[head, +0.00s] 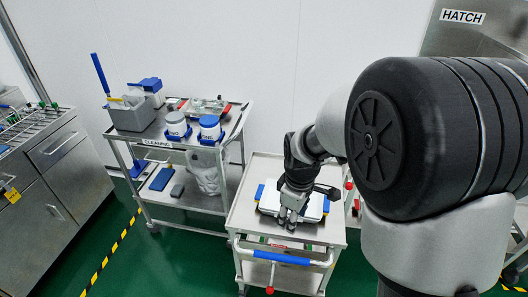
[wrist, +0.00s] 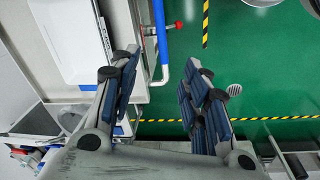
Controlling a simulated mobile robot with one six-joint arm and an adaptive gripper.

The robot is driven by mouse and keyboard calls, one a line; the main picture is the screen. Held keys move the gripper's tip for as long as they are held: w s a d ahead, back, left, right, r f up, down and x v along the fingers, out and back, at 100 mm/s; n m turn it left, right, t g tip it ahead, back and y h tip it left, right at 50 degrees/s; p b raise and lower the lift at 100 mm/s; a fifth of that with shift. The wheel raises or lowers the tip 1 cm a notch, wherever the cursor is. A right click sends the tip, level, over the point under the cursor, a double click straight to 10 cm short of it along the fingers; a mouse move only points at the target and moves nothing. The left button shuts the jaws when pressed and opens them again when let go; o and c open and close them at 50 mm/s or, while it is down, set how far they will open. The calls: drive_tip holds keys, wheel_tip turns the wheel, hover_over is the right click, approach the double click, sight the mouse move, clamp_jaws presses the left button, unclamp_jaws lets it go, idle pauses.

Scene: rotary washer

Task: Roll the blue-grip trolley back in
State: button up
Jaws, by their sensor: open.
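The blue-grip trolley (head: 240,218) is a light grey metal cart at the front centre of the head view. Its push handle has a blue grip (head: 282,258) along the near side, with a red knob (head: 269,290) below. My gripper (head: 288,220) points down over the trolley's near part, just beyond the handle in the picture. In the wrist view my gripper (wrist: 163,60) is open and empty. The blue grip (wrist: 160,28) and the handle's bent white end appear beyond and between the fingers. I see no contact; the height gap is unclear.
A white case with blue corners (head: 318,207) lies on the trolley top. A cleaning cart (head: 150,133) with bottles and bins stands left. A steel cabinet (head: 60,165) is far left. The green floor (head: 185,265) in front is clear, with yellow-black tape (head: 103,265).

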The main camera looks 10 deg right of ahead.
sight(283, 256)
drive_tip(key=w+f+n, duration=0.1)
drive_tip(key=f, duration=0.8)
drive_tip(key=w+f+n+g+b, duration=0.1)
drive_tip(key=f, duration=0.8)
drive_tip(key=w+f+n, duration=0.1)
drive_tip(key=f+n, duration=0.1)
drive_tip(key=f, duration=0.8)
drive_tip(key=shift+w+a+b, duration=0.15)
drive_tip(key=shift+w+b, duration=0.1)
drive_tip(key=shift+b, duration=0.1)
clamp_jaws()
